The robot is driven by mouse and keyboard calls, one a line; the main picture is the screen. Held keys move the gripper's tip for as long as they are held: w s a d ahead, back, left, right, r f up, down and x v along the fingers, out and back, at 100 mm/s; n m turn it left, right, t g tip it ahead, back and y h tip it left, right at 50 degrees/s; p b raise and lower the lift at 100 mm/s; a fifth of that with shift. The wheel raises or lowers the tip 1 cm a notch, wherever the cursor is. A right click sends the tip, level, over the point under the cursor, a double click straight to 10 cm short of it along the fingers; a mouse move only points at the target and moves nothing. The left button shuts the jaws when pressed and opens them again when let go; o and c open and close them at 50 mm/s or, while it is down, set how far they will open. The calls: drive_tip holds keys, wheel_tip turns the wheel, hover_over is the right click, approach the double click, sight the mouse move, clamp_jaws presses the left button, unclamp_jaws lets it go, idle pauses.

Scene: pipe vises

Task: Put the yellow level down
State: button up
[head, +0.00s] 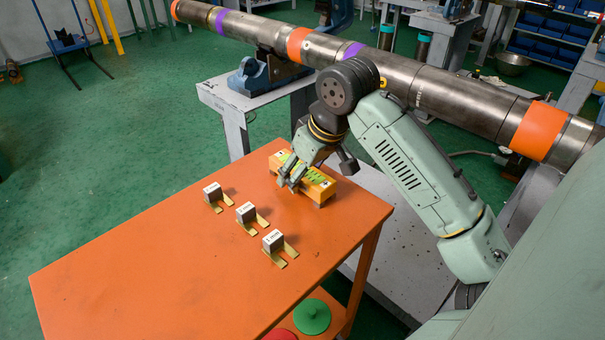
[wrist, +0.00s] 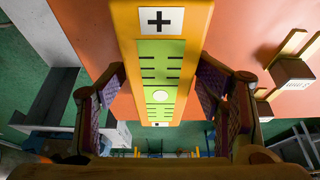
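The yellow level (head: 320,184) is a long yellow-orange bar with a green marked panel. In the head view it lies at the far right part of the orange table, with small grey pieces under its near end. In the wrist view the level (wrist: 161,72) runs between my two fingers (wrist: 162,72), with a black cross on a white square.
Three white-grey blocks (head: 246,212) on brass brackets stand on the orange table (head: 150,270), left of and nearer than the level. A large steel pipe (head: 390,75) in a blue vise (head: 262,75) passes behind my arm. The table's front left is clear.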

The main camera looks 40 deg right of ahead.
drive_tip(key=v, duration=1.2)
drive_tip(key=shift+b, duration=0.35)
